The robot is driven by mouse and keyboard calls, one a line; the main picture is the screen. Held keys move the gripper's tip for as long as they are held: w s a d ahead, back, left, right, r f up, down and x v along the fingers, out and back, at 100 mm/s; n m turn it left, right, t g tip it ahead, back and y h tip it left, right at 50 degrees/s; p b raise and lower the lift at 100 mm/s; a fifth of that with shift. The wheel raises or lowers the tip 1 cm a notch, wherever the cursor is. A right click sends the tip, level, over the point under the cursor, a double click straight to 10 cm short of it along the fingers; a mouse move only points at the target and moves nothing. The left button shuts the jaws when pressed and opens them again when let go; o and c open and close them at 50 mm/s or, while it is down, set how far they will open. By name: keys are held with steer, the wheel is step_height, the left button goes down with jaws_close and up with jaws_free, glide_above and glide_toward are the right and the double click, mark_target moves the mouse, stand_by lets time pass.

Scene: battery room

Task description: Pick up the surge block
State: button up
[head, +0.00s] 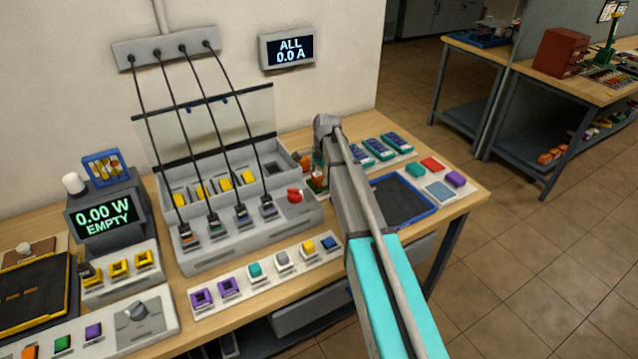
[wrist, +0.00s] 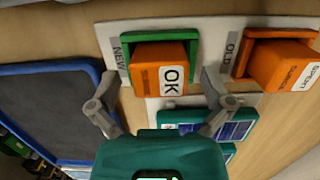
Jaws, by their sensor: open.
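An orange surge block marked OK (wrist: 158,68) sits in a green holder (wrist: 160,37) labelled NEW in the wrist view. A second orange block marked SPENT (wrist: 285,68) sits in an orange holder (wrist: 253,45) labelled OLD to its right. My gripper (wrist: 160,82) is open, with one finger on each side of the OK block; I cannot tell whether they touch it. In the head view my arm hides most of this spot; some orange (head: 318,182) shows beside it.
A dark blue-rimmed tray (wrist: 50,112) lies left of the NEW holder. Blue-and-teal modules (wrist: 232,130) lie close by the right finger. In the head view, a grey cabled unit (head: 220,240) stands left of my arm.

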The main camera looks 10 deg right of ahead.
stand_by(0.4)
steer(key=c, duration=1.3)
steer(key=shift+o, duration=0.2)
steer(key=shift+r, duration=0.1)
step_height(320, 180, up, 2)
steer(key=p, duration=0.2)
steer(key=shift+r+p, duration=0.25)
steer(key=shift+p, duration=0.15)
steer(key=s+a+r+p, duration=0.3)
steer(key=s+r+p, duration=0.7)
steer(key=s, duration=0.3)
steer(key=shift+s+a+r, duration=0.15)
steer(key=shift+s+a, duration=0.05)
steer(key=shift+a, duration=0.2)
steer(key=shift+r, duration=0.1)
step_height(320, 180, up, 4)
steer(key=p, duration=0.4)
steer(key=shift+r+p, duration=0.15)
steer(key=shift+p, duration=0.2)
